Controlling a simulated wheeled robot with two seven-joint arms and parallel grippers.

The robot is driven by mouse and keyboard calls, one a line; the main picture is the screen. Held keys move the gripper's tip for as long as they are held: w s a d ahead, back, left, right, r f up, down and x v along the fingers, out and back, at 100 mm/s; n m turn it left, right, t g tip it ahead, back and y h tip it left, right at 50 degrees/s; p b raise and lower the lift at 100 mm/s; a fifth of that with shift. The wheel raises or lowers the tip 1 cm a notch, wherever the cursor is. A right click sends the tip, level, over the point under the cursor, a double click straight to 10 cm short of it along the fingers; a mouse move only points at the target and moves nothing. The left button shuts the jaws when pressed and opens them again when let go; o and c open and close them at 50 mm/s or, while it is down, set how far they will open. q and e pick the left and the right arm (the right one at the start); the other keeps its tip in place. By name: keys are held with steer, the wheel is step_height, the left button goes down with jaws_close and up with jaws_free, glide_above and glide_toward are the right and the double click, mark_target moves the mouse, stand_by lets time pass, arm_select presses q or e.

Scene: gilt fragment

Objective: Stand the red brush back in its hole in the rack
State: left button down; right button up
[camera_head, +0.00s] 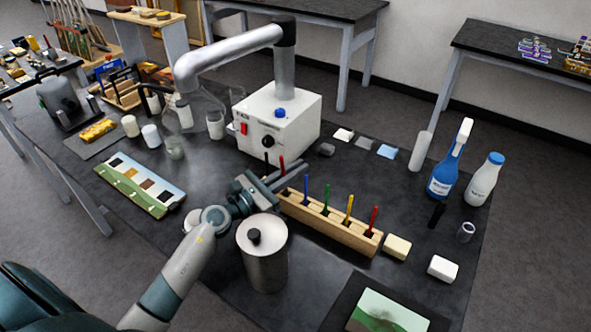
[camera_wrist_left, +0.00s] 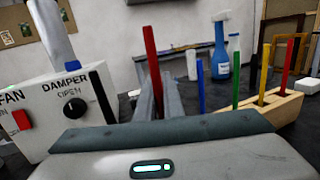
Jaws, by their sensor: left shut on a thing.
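My left gripper (camera_head: 272,183) is shut on a red brush (camera_head: 282,164), which stands about upright between the fingers. In the left wrist view the red brush (camera_wrist_left: 152,65) rises above the fingers (camera_wrist_left: 157,98). The wooden rack (camera_head: 322,224) lies just right of and below the gripper; its left end is hidden by the gripper. The held brush's lower end is hidden, so I cannot tell whether it is in a hole. Blue (camera_head: 306,188), green (camera_head: 326,198), yellow (camera_head: 349,208) and another red brush (camera_head: 374,218) stand in the rack. My right gripper is not in view.
A dark stick (camera_wrist_left: 103,90) stands left of the held brush, near the white fan box (camera_head: 277,120). A metal canister (camera_head: 264,262) stands in front of the gripper. Pale blocks (camera_head: 397,247) lie at the rack's right end. Bottles (camera_head: 449,165) stand farther right.

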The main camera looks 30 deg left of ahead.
arm_select(q)
steer(key=shift+f, duration=0.15)
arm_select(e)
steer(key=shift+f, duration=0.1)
arm_select(q)
steer(key=c, duration=1.8)
jaws_free()
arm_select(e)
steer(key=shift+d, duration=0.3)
arm_select(q)
steer(key=shift+s, duration=0.15)
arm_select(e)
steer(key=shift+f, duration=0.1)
